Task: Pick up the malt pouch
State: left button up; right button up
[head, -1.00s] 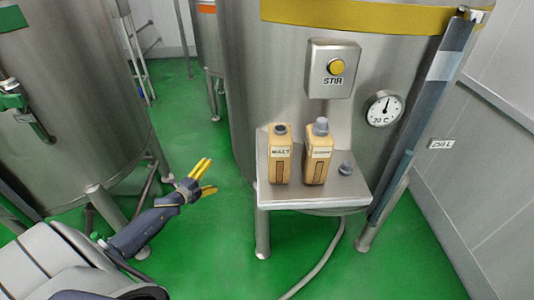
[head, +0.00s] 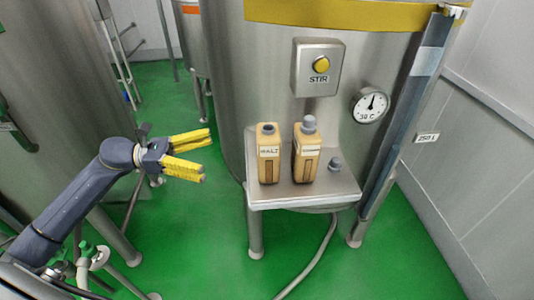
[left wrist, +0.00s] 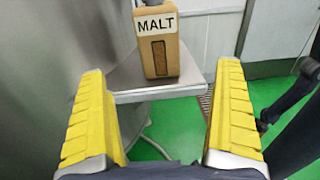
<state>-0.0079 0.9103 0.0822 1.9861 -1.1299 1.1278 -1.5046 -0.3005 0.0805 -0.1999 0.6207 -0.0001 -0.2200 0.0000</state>
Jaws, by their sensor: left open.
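The malt pouch (head: 267,154) is a tan carton with a dark open spout and a MALT label. It stands upright at the left of a steel shelf (head: 305,198) on the tank. It also shows in the left wrist view (left wrist: 158,50), ahead and between my fingers, with its top cut off by the frame. My left gripper (head: 207,156) has yellow fingers, is open and empty, and is to the left of the pouch, apart from it. In the left wrist view its fingers (left wrist: 165,110) are spread wide. My right gripper is not in view.
A second tan carton (head: 306,156) with a grey cap stands close to the right of the malt pouch. A small grey knob-like cap (head: 335,164) is on the shelf. Above are a STIR button box (head: 318,66) and a dial (head: 370,106). Green floor (head: 190,240) lies below.

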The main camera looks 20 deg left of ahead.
pick_arm(q)
send_near(268, 149)
jog(key=w+d+f, duration=0.2)
jog(key=w, duration=0.1)
jog(key=w+d+f, duration=0.1)
jog(key=w+f, duration=0.1)
jog(key=shift+w+d, duration=0.2)
jog(key=shift+d, duration=0.05)
jog(key=shift+x, duration=2.55)
jog(key=shift+w, duration=0.2)
jog(key=c, duration=1.6)
jog(key=shift+r, duration=0.1)
notch_tip(268, 149, up, 28)
jog(key=shift+f, duration=0.1)
